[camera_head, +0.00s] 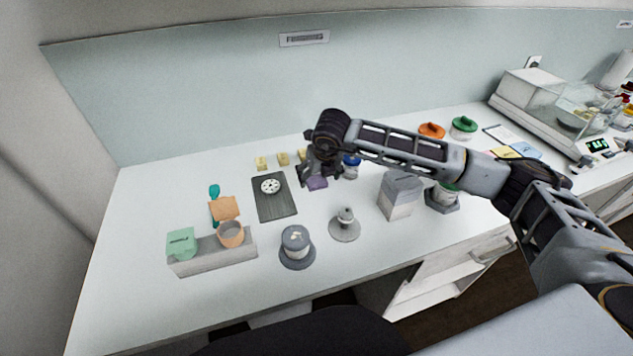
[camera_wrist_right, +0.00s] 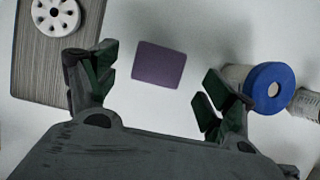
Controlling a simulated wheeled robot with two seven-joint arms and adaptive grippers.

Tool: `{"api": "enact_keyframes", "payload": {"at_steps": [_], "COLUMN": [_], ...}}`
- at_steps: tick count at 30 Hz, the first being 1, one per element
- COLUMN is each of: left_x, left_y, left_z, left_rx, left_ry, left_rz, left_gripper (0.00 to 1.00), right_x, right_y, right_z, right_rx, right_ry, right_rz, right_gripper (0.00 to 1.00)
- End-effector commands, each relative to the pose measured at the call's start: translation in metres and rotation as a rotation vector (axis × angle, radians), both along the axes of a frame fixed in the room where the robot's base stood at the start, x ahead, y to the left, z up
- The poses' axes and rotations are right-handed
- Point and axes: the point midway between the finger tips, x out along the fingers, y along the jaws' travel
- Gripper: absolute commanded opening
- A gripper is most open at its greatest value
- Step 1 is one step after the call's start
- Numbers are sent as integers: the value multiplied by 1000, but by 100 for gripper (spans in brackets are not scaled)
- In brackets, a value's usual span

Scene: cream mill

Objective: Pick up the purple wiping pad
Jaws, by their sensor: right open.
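The purple wiping pad (camera_wrist_right: 159,65) lies flat on the white bench top, centred between and just beyond my right gripper's fingertips in the right wrist view. In the head view the pad (camera_head: 317,183) shows just below the right gripper, partly covered by it. My right gripper (camera_wrist_right: 157,88) is open, with nothing between its fingers. In the head view the right gripper (camera_head: 320,175) reaches down from the right arm over the pad; I cannot tell the exact height. My left gripper is not in view.
A dark ribbed board (camera_wrist_right: 35,85) with a white holed disc (camera_wrist_right: 55,14) lies left of the pad. A blue-ringed jar (camera_wrist_right: 268,88) stands close by the right finger. Small yellow blocks (camera_head: 283,158) stand behind. A grey cone piece (camera_head: 345,226) stands in front.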

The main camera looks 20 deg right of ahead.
Motion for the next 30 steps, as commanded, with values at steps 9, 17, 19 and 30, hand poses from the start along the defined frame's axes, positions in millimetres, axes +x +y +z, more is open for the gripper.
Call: {"api": "enact_keyframes", "payload": {"at_steps": [9, 17, 19, 30], "left_x": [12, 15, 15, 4], "left_y": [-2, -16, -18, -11], "left_z": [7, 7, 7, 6], "left_rx": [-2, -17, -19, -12], "left_ry": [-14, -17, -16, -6], "left_rz": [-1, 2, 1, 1], "left_gripper": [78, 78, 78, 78], "right_x": [11, 11, 11, 11], "right_y": [1, 1, 1, 1], "right_z": [-26, -28, -28, -28], "right_rx": [0, 0, 0, 0], "right_ry": [0, 0, 0, 0], "right_rz": [-1, 0, 0, 0], "right_gripper": [83, 83, 83, 57]}}
